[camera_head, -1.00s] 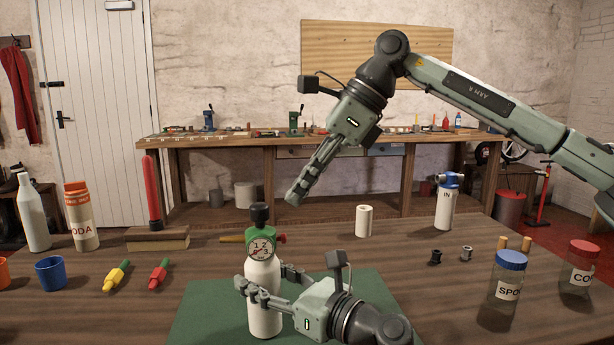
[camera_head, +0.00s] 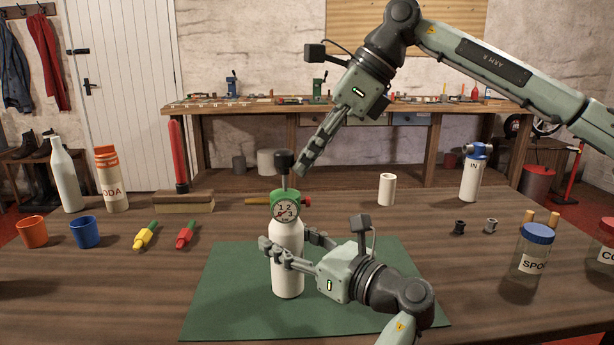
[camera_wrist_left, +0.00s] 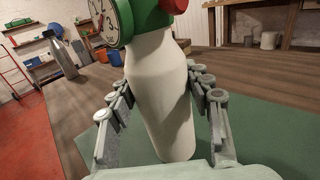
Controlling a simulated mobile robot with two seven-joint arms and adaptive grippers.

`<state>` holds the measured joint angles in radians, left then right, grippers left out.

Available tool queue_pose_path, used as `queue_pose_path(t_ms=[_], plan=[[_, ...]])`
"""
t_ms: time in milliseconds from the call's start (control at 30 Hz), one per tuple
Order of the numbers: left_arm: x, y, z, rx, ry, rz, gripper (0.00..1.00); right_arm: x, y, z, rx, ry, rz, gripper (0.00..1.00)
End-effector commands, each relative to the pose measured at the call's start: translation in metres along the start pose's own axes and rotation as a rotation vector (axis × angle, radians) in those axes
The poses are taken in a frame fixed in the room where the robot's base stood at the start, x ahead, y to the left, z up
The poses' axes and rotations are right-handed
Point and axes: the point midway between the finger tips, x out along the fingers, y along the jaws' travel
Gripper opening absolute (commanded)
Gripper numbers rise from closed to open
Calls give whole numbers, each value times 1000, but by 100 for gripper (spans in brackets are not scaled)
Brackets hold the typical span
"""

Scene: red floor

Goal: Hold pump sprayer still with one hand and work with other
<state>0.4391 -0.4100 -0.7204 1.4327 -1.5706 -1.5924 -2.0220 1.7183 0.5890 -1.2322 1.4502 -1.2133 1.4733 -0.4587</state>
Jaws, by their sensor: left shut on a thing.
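The pump sprayer (camera_head: 287,255) is a white bottle with a green head, a round gauge and a black knob (camera_head: 284,161) on a short rod. It stands upright on the green mat (camera_head: 225,300). My left gripper (camera_head: 285,245) is shut on the bottle's body from the right. In the left wrist view its fingers lie on both sides of the white bottle (camera_wrist_left: 160,95), below the green head. My right gripper (camera_head: 301,172) points down and left, its fingertips close to the knob in the picture; contact and finger opening are unclear.
Yellow (camera_head: 146,236) and red (camera_head: 187,234) nozzles, blue (camera_head: 85,231) and orange (camera_head: 33,231) cups and a brush (camera_head: 183,202) are at left. A white cylinder (camera_head: 387,189), a filter (camera_head: 471,175) and a blue-lidded jar (camera_head: 532,250) are at right. The mat's front is clear.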

Motion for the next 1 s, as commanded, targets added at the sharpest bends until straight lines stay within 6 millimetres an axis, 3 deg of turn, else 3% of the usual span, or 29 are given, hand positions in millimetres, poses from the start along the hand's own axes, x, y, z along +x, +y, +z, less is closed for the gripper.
queue_pose_path(t_ms=[100, 200, 667, 1000], plan=[[-1, -1, 0, 3, 0, -2, 5, -20, 0, 16, -4, -9, -3, 0], [-1, -1, -1, 4, 0, -3, 5, -28, 1, 22, -4, -8, -2, 0], [-1, -1, -1, 7, 0, -4, 5, -36, 1, 24, -5, -11, -4, 0], [-1, 0, -2, 6, 2, -1, 5, -96, 0, 21, -2, -8, -4, 0]])
